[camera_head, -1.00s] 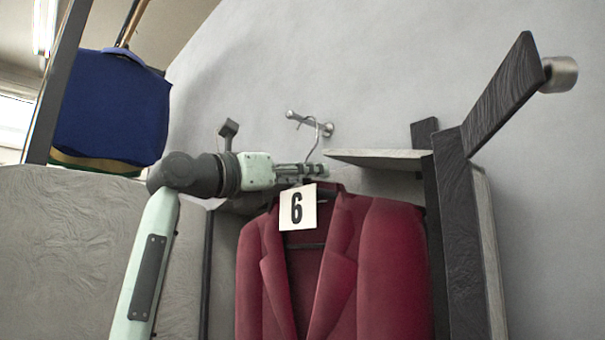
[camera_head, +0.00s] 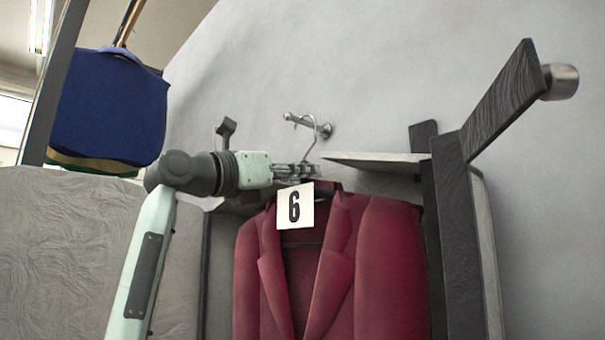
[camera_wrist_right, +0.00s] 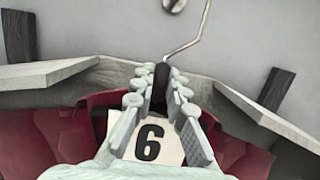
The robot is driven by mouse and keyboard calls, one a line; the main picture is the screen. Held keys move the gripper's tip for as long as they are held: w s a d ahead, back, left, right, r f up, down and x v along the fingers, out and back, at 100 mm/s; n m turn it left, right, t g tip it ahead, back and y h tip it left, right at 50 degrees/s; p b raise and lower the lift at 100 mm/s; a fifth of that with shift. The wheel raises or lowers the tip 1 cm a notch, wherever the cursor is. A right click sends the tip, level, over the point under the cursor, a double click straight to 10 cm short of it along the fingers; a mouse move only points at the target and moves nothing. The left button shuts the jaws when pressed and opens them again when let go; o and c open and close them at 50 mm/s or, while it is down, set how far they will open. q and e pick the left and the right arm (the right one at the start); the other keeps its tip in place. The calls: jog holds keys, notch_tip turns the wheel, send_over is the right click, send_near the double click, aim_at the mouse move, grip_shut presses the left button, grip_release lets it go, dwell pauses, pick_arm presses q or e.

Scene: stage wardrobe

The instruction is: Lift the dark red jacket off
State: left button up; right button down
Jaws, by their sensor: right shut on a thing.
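The dark red jacket (camera_head: 388,265) hangs upright on a hanger whose metal hook (camera_head: 316,141) rises to the wall peg (camera_head: 324,130). The hook appears to be over the peg. My right gripper (camera_head: 314,171) is shut on the hanger's neck, just below the hook and above the collar. In the right wrist view the dark hanger neck (camera_wrist_right: 160,88) stands between the two fingers. A white card with a 6 (camera_head: 295,208) hangs at the jacket's collar, below the fingers. My left gripper is not in view.
A pale shelf (camera_head: 375,159) and dark posts (camera_head: 455,230) stand close on the jacket's right. A slanted dark bar (camera_head: 503,100) sticks out at upper right. Blue clothing (camera_head: 110,108) hangs at upper left. The wall above the peg is clear.

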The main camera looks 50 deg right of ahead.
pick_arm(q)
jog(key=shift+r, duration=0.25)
pick_arm(e)
jog(key=shift+r, duration=0.35)
jog(key=shift+a, duration=0.1)
pick_arm(q)
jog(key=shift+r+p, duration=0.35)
jog(key=shift+p, duration=0.1)
pick_arm(e)
jog(key=r+v, duration=0.1)
jog(key=v, duration=0.7)
jog(key=shift+a+r, duration=0.2)
jog(key=shift+a, duration=0.3)
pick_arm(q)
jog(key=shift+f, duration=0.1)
